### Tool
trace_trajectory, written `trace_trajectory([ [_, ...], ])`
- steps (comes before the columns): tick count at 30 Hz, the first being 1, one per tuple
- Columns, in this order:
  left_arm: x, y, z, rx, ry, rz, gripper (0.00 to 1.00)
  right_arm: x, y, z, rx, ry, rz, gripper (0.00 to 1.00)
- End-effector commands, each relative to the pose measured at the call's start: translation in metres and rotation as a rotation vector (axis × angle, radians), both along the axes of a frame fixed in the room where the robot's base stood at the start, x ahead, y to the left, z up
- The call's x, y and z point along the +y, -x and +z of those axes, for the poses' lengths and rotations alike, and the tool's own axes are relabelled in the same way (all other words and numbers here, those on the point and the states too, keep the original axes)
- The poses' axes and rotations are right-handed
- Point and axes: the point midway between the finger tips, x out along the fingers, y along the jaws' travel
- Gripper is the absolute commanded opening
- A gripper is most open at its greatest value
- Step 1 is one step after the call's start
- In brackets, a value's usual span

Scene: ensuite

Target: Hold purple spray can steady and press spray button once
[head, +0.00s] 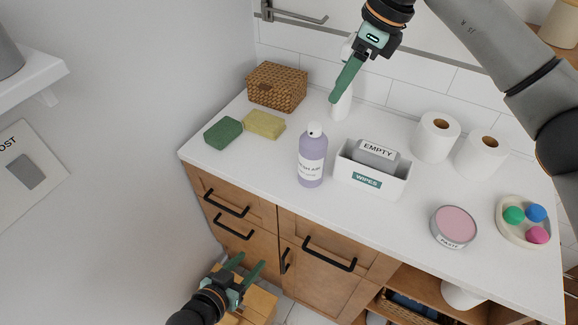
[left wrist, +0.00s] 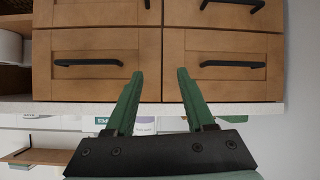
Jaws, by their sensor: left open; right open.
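The purple spray can (head: 312,168) stands upright near the counter's front edge, with a white top and a white label. A small part of it shows in the left wrist view (left wrist: 145,127), upside down beyond the counter edge. My left gripper (head: 250,262) is open and empty, low in front of the cabinet drawers, below and left of the can. My right gripper (head: 335,98) is open above the back of the counter, behind and above the can, apart from it. Its fingers overlap in the head view and partly cover a white bottle (head: 343,106).
Left of the can are a green sponge (head: 223,133), a yellow sponge (head: 264,124) and a wicker basket (head: 277,87). Close on its right is a wipes box (head: 397,187). Paper rolls (head: 436,137), a paste tin (head: 453,227) and a ball tray (head: 506,233) stand further right.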

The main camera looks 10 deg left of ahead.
Motion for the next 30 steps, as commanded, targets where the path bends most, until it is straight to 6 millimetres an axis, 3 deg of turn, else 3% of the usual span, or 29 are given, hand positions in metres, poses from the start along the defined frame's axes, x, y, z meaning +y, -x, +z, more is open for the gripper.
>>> trace_trajectory([
  [1,-0.011,-0.022,0.02,-0.069,0.02,-0.03,0.61,0.0,0.0,0.0,0.001,-0.001,0.0,0.5],
  [6,-0.045,-0.077,0.088,-0.28,0.087,-0.12,0.8,0.001,0.0,0.0,0.0,-0.002,0.0,0.5],
  [12,-0.069,-0.112,0.15,-0.454,0.132,-0.188,1.0,0.001,0.0,0.0,0.001,-0.002,0.002,0.5],
  [18,-0.078,-0.125,0.174,-0.517,0.149,-0.209,1.0,0.001,0.0,0.0,0.001,-0.002,0.002,0.5],
  [23,-0.088,-0.14,0.175,-0.522,0.151,-0.21,1.0,0.001,0.0,0.0,0.001,-0.002,0.002,0.5],
  [30,-0.112,-0.179,0.175,-0.52,0.15,-0.21,1.0,0.001,0.0,0.0,0.001,-0.002,0.002,0.5],
])
